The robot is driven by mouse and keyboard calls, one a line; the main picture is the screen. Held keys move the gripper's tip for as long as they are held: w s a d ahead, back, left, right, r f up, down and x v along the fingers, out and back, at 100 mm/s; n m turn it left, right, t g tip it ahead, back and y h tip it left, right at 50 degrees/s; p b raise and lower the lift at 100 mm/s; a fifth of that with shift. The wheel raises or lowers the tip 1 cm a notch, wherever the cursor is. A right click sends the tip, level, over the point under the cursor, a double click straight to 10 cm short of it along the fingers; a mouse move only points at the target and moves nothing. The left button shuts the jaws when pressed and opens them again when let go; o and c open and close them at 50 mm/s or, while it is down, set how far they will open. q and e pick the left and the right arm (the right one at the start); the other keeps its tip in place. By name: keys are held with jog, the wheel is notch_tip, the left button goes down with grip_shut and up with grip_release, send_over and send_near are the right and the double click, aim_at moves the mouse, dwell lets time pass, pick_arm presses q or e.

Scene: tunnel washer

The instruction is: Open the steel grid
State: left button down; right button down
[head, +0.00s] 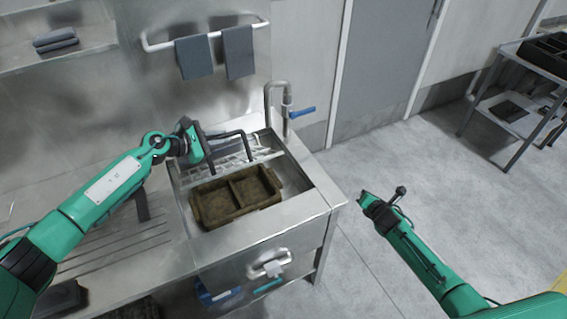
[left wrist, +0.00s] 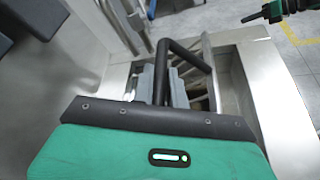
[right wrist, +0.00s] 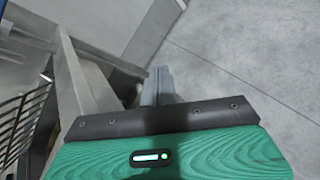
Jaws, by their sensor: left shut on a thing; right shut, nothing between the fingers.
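The steel grid (head: 222,170) is a set of pale metal bars at the back of the sink basin, with a black bent handle (head: 232,133) rising from it. My left gripper (head: 208,142) is shut on the black handle, which also shows in the left wrist view (left wrist: 190,55) running between the fingers. The fingertips are partly hidden by the handle and gripper body. A brown two-compartment crate (head: 236,210) stands in the basin in front of the grid bars. My right gripper (head: 366,200) is shut and empty, to the right of the sink, over the floor.
The steel sink unit (head: 262,243) has a raised rim around the basin. A tap with a blue lever (head: 302,112) stands at its back right corner. A rail with two grey towels (head: 195,57) is on the wall behind. Open floor (head: 400,165) lies to the right.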

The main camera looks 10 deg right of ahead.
pick_arm(q)
jog(key=shift+a, duration=0.1)
pick_arm(e)
jog(key=a+r+n+y, duration=0.1)
jog(key=a+r+n, duration=0.1)
jog(key=a+r, duration=0.1)
jog(key=a+r+n, duration=0.2)
jog(key=a+r, duration=0.2)
jog(key=a, duration=0.2)
jog(key=a+r+n+t+y, duration=0.1)
jog(key=a+r+n, duration=0.1)
jog(key=a, duration=0.3)
jog(key=shift+w+a+r+n+y, duration=0.25)
jog(key=shift+w+r+n+y, duration=0.1)
jog(key=shift+r, duration=0.3)
jog(key=s+a+r+n+y, duration=0.2)
jog(key=s+a+r+n, duration=0.25)
jog(key=a, duration=0.55)
pick_arm(q)
jog(key=shift+f, duration=0.1)
pick_arm(e)
jog(key=w+a, duration=0.4)
jog(key=w, duration=0.6)
